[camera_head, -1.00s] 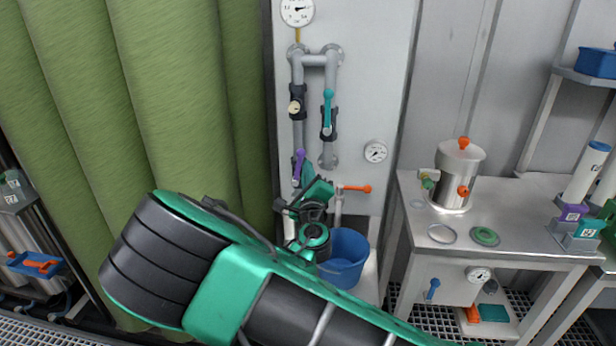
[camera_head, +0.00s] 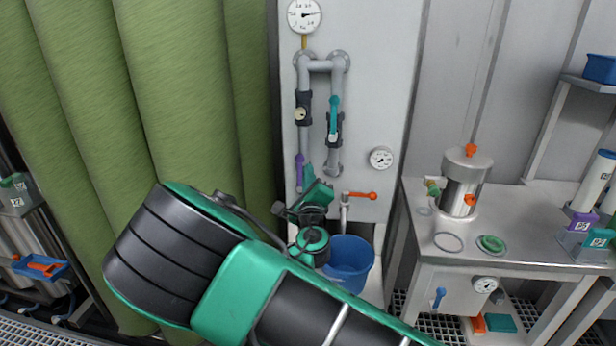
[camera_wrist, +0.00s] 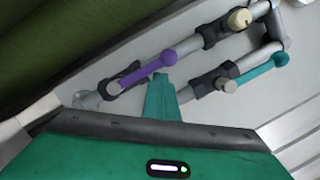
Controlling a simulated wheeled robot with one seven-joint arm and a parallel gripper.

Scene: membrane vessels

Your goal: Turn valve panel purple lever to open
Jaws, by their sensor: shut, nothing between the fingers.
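The purple lever (camera_head: 299,172) is on the left pipe of the valve panel (camera_head: 370,100), below the black valve with a cream knob. It points up and lies roughly in line with its pipe. It also shows in the wrist view (camera_wrist: 143,72), running from its pivot at lower left to a round end at upper right. My gripper (camera_head: 308,178) is shut and empty, just right of the lever. In the wrist view my fingertips (camera_wrist: 160,80) are close beside the lever's round end; I cannot tell whether they touch it. The lever's lower pipe is partly hidden by my gripper.
A teal lever (camera_head: 334,115) is on the right pipe. An orange lever (camera_head: 360,195) sticks out right of my gripper. A blue bucket (camera_head: 347,265) stands below. A green curtain (camera_head: 180,90) hangs left of the panel. A metal table (camera_head: 520,210) stands at right.

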